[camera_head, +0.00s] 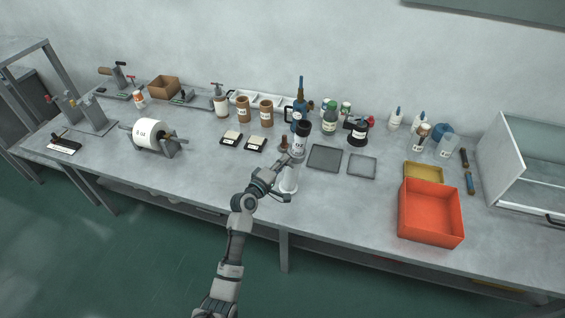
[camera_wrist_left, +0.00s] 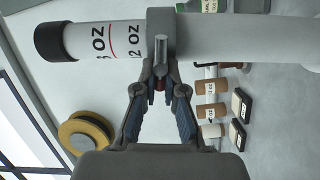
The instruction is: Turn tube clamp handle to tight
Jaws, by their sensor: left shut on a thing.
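A clear-and-white tube with a black cap and an "OZ" label (camera_head: 301,138) stands near the middle of the bench. In the left wrist view the tube (camera_wrist_left: 105,40) crosses the top of the picture. A grey tube clamp (camera_wrist_left: 161,34) wraps around it beside the label. My left gripper (camera_head: 283,163) is at the clamp, on the near side of the tube. In the left wrist view the left gripper (camera_wrist_left: 160,86) is shut on the small clamp handle, mostly hidden between the fingertips. How far the handle is turned cannot be told. My right gripper is not in view.
A dark flat tray (camera_head: 325,157) lies right of the tube, with a red bin (camera_head: 430,213) farther right. Bottles (camera_head: 330,121) crowd behind. The bench's front left is mostly clear.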

